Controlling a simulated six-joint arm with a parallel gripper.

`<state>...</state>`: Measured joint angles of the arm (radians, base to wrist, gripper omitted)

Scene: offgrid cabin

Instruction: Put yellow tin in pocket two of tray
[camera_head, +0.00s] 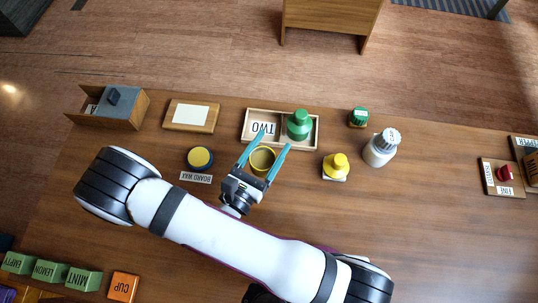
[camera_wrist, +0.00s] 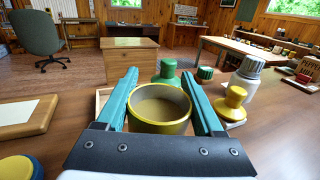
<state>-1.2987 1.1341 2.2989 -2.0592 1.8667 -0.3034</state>
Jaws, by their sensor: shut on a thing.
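The yellow tin (camera_wrist: 160,124) is round and open-topped, with a grey-brown inside. It also shows in the head view (camera_head: 262,160), between the teal fingers of my gripper (camera_head: 268,150). My gripper (camera_wrist: 165,100) is shut on the tin, one finger at each side. The tray (camera_head: 281,146) is wooden with two pockets, just beyond the tin. Its left pocket is empty and bears a "TWO" label (camera_head: 262,129). A green bottle-shaped piece (camera_head: 299,126) stands in the right pocket. The tin hides part of the tray in the wrist view.
A yellow stoppered piece (camera_head: 336,165), a white shaker (camera_head: 381,148) and a green-capped jar (camera_head: 359,117) stand at right. A wooden board (camera_head: 192,129) lies left of the tray.

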